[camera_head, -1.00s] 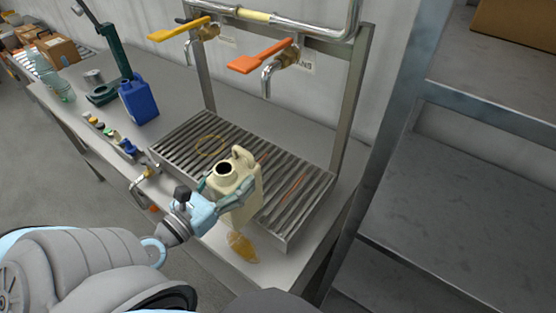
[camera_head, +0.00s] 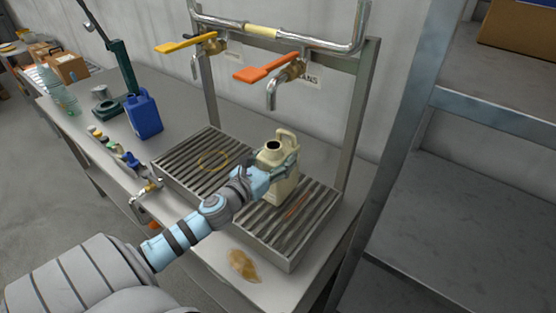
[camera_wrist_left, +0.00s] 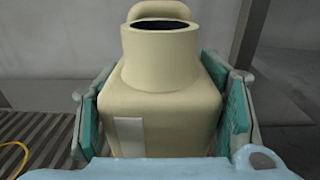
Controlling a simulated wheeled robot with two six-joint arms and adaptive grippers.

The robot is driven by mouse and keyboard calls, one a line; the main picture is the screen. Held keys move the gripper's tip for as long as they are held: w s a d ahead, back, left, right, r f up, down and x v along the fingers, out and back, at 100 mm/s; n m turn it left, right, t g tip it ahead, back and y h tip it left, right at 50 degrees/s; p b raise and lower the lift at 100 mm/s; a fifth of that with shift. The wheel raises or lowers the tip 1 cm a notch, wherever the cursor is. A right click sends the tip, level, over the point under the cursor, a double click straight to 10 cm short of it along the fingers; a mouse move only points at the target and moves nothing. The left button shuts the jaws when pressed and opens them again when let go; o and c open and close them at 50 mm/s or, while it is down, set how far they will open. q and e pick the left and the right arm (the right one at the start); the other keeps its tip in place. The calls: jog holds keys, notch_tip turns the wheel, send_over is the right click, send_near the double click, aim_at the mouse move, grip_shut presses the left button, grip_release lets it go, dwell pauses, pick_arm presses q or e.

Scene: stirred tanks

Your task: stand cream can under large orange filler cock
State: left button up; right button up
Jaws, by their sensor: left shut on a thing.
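The cream can (camera_head: 280,170) is upright with its mouth open, over the right half of the slatted drip grate (camera_head: 185,160). My left gripper (camera_head: 283,172) is shut on the can's sides. In the left wrist view the can (camera_wrist_left: 160,85) sits between both finger pads. The large orange filler cock (camera_head: 272,90) hangs from the pipe frame above, its spout pointing down just above and near the can's mouth. My right gripper is not in view.
A yellow-handled cock (camera_head: 190,45) is on the left of the frame. A yellow ring (camera_head: 212,160) lies on the grate. A blue canister (camera_head: 144,115) and several small caps stand on the bench at left. An amber spill (camera_head: 243,265) is at the front. Steel shelving (camera_head: 400,140) is at right.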

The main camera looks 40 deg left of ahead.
pick_arm(q)
jog(key=shift+s+r, duration=0.1)
jog(key=o, duration=1.7)
jog(key=s+b, duration=0.2)
jog(key=s, duration=0.3)
jog(key=shift+d+f+b, duration=0.1)
jog(key=shift+f+b, duration=0.3)
jog(key=p, duration=0.1)
send_near(266, 168)
jog(key=w, duration=0.2)
jog(key=shift+w+r, duration=0.3)
jog(key=shift+r, duration=0.05)
